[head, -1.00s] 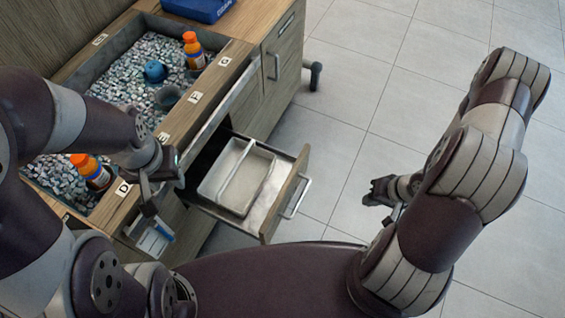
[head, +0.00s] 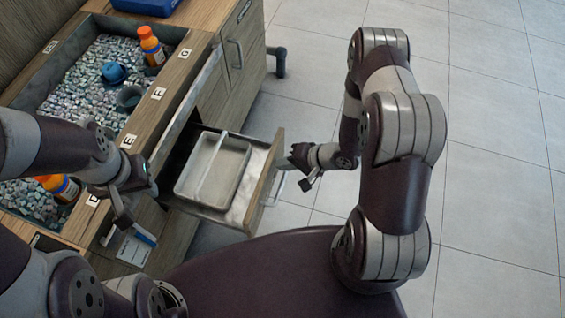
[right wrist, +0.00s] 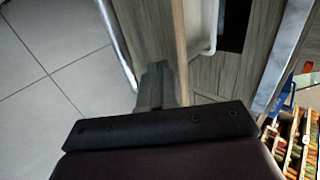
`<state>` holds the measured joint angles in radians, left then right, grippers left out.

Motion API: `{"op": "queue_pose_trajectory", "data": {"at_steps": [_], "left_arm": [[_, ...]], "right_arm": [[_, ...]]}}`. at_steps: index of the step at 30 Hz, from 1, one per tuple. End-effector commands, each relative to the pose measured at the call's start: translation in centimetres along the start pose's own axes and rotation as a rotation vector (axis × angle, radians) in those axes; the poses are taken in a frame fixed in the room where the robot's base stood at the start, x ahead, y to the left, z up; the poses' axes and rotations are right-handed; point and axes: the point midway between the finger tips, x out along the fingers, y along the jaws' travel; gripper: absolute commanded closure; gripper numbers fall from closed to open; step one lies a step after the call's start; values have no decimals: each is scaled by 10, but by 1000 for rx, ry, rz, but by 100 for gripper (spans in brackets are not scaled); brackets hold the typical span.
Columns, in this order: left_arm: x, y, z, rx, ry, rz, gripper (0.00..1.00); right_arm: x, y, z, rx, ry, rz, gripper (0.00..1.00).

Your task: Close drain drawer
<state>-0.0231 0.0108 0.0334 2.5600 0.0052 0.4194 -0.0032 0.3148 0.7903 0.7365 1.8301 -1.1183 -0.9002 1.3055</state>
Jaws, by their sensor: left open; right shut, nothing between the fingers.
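The drain drawer (head: 262,183) is pulled out of the wooden cabinet, with a white divided tray (head: 199,205) inside. Its front panel (right wrist: 179,50) and metal handle (right wrist: 113,40) show in the right wrist view. My right gripper (head: 285,163) is at the outer side of the drawer front, by the handle's far end. It is shut and empty, and its fingers (right wrist: 156,84) point at the front panel in the right wrist view. I cannot tell whether they touch it. My left gripper (head: 137,203) is open and empty near the cabinet's front edge, left of the drawer.
The countertop basin (head: 105,55) holds pebble-like pieces, orange bottles (head: 151,45) and a blue item (head: 114,73). A blue box (head: 147,5) is at the top. A closed cabinet door (head: 240,40) stands beyond the drawer. Tiled floor to the right is clear.

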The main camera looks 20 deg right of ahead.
Motion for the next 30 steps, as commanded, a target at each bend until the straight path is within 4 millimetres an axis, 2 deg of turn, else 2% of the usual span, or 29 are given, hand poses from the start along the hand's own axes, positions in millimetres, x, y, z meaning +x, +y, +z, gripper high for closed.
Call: {"op": "queue_pose_trajectory", "data": {"at_steps": [20,26,30], "left_arm": [[-1,0,0,0,0,0,58],[-5,0,-1,0,0,0,58],[-8,0,-1,0,0,0,58]], "right_arm": [[13,-13,0,-2,-1,-1,100],[37,-37,1,-5,-4,-1,100],[63,-61,1,-6,-3,-3,100]]}}
